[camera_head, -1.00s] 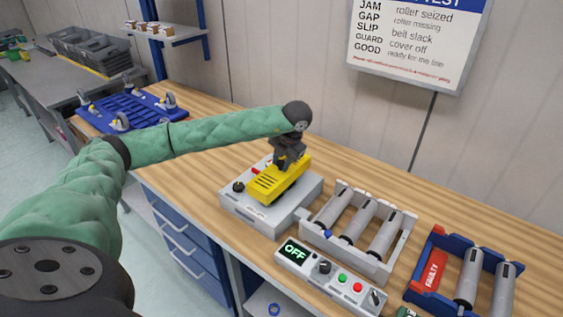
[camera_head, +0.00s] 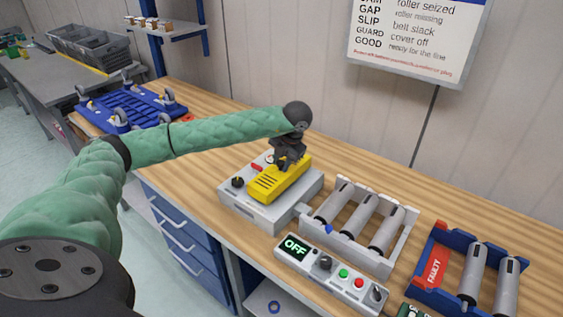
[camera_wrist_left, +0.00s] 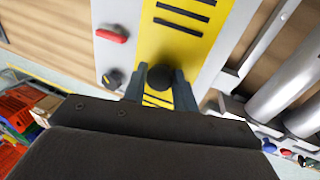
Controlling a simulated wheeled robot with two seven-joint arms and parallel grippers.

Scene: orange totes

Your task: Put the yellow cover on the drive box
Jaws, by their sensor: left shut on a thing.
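The yellow cover (camera_head: 277,180) is over the top of the grey drive box (camera_head: 258,212) on the wooden bench. My left gripper (camera_head: 286,163) is above the cover, shut on its dark round knob, which shows between the fingers in the left wrist view (camera_wrist_left: 159,77). The cover (camera_wrist_left: 180,32) lies along the box top there, beside the red switch (camera_wrist_left: 112,36) and black knob (camera_wrist_left: 112,78). I cannot tell whether it is fully seated. My right gripper is not in view.
A roller frame (camera_head: 345,254) stands just right of the drive box. A control panel reading OFF (camera_head: 330,276) is in front of it. A blue tray marked FAULTY (camera_head: 436,268) is at the right. A blue caster plate (camera_head: 133,108) lies at the back left.

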